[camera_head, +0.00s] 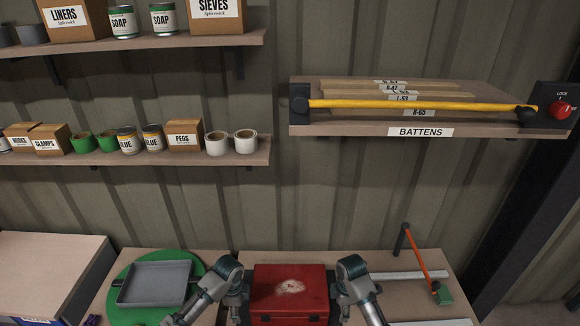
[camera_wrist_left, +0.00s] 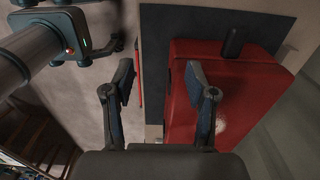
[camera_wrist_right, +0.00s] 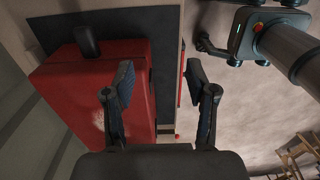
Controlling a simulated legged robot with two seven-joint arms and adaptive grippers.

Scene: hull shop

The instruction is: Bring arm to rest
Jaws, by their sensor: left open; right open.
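My left gripper (camera_wrist_left: 160,95) is open and empty in the left wrist view, with the red box (camera_wrist_left: 225,110) beside and partly behind its right finger. My right gripper (camera_wrist_right: 160,95) is open and empty in the right wrist view, with the red box (camera_wrist_right: 100,95) beside and partly behind its left finger. In the head view my two arms come up on either side of the red box (camera_head: 290,308), which has a pale worn patch on top. The fingers are hard to make out there. I cannot tell whether they touch the box.
A grey tray (camera_head: 157,284) lies on a round green mat (camera_head: 122,309) at left on the bench. Above are a battens shelf (camera_head: 350,127) with a yellow bar (camera_head: 420,105) and red lock knob (camera_head: 561,110), and stocked shelves (camera_head: 120,160).

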